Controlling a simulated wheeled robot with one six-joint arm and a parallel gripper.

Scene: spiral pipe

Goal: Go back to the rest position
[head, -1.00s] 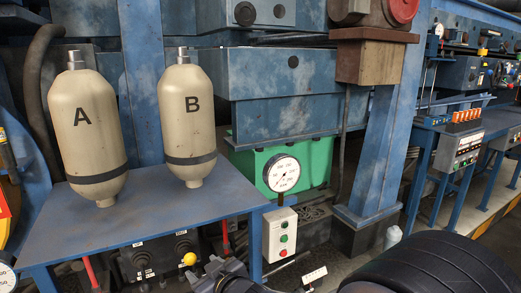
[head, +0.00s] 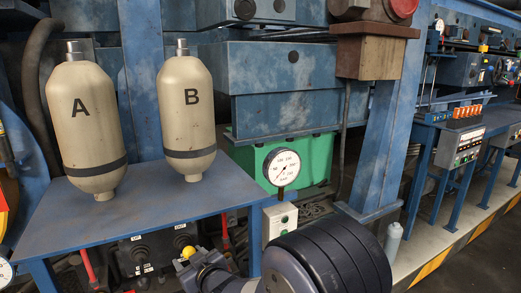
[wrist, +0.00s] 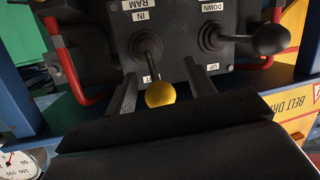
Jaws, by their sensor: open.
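My gripper (head: 193,262) is at the lower middle of the head view, in front of the lever panel under the blue table. In the wrist view my gripper (wrist: 160,68) has its two dark fingers spread apart. A lever with a yellow knob (wrist: 160,94) shows between the fingers, with a visible gap on each side. The same yellow knob (head: 187,252) is at the gripper's tip in the head view. A second lever with a black knob (wrist: 270,40) stands to the right in the wrist view, outside the fingers. The gripper holds nothing.
The blue table (head: 150,215) carries tanks A (head: 85,125) and B (head: 187,110). Red bars (wrist: 70,75) flank the lever panel (wrist: 185,50). A dial gauge (head: 282,167) and a button box (head: 280,222) stand right of the gripper. Open floor (head: 470,250) lies further right.

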